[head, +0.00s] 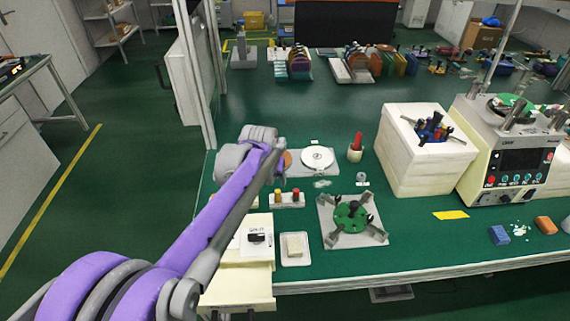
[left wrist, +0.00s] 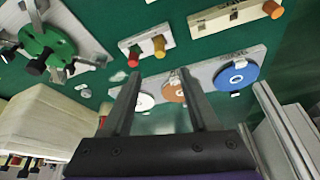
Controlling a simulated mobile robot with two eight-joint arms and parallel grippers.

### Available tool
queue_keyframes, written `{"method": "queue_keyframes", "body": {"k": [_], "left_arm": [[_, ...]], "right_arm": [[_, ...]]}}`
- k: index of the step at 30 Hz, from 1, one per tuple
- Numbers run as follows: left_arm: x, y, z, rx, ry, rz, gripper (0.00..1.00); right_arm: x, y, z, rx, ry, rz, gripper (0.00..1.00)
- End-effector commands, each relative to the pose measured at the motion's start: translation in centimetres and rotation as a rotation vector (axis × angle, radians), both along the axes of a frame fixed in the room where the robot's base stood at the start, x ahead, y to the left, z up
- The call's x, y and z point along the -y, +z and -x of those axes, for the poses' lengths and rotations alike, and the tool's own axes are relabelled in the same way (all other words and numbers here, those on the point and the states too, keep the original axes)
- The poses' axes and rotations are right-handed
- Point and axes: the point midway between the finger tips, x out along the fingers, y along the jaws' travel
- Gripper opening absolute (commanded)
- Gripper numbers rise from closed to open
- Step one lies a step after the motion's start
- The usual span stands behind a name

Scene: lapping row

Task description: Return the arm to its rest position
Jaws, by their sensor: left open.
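My left arm (head: 205,230) reaches in from the lower left of the head view, over the bench's near left part. Its gripper end sits beside the grey plate (head: 298,168) and hides part of it; the fingertips are hard to make out there. In the left wrist view my left gripper (left wrist: 158,75) is open, with two dark fingers apart and nothing between them held. Beyond the fingers, the plate carries a blue disc (left wrist: 235,75), an orange disc (left wrist: 175,92) and a white disc (left wrist: 145,101). My right gripper is in neither view.
A green-topped fixture (head: 351,215) stands right of the arm, with a small red-and-yellow peg block (head: 288,200) nearer it. A white box (head: 415,165) and a control unit (head: 508,150) stand to the right. A post (head: 195,75) rises at the bench's left edge.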

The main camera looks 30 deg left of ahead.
Motion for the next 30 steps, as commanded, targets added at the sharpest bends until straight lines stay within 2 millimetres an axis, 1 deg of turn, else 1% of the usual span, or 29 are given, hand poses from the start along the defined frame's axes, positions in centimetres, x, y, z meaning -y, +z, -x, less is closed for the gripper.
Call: {"method": "queue_keyframes", "body": {"k": [6, 8, 10, 11, 14, 15, 17, 18, 21, 24, 27, 30], "left_arm": [[0.2, 0.1, 0.2, 0.001, -0.002, 0.0, 0.6], [0.7, 0.4, 0.8, 0.002, -0.009, 0.0, 0.6], [1.9, 1.0, 2.1, 0.006, -0.023, 0.0, 0.6], [2.6, 1.3, 2.8, 0.008, -0.032, 0.0, 0.6], [5.2, 2.3, 6.4, 0.018, -0.069, -0.003, 0.6], [6.3, 2.6, 8.1, 0.023, -0.086, -0.004, 0.6], [7.9, 2.8, 10.6, 0.03, -0.111, -0.005, 0.6], [8.8, 2.9, 12.3, 0.036, -0.128, -0.005, 0.6], [10.8, 2.5, 16.3, 0.049, -0.168, -0.006, 0.6], [12.2, 1.7, 19.7, 0.061, -0.203, -0.008, 0.6], [13.1, 0.7, 22.1, 0.069, -0.229, -0.009, 0.6], [13.6, 0.0, 23.5, 0.075, -0.243, -0.01, 0.6]], "right_arm": [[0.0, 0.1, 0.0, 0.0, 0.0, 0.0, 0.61], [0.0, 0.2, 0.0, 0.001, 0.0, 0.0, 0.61], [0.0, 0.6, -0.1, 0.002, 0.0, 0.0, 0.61], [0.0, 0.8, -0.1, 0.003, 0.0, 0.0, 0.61], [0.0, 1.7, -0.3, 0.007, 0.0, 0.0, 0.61], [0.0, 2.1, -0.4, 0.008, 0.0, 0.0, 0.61], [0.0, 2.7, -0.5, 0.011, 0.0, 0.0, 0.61], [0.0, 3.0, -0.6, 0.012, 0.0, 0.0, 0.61], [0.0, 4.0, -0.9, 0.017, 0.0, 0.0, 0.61], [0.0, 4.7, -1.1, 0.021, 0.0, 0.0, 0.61], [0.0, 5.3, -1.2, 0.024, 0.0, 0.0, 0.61], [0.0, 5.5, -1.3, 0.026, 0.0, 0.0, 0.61]]}}
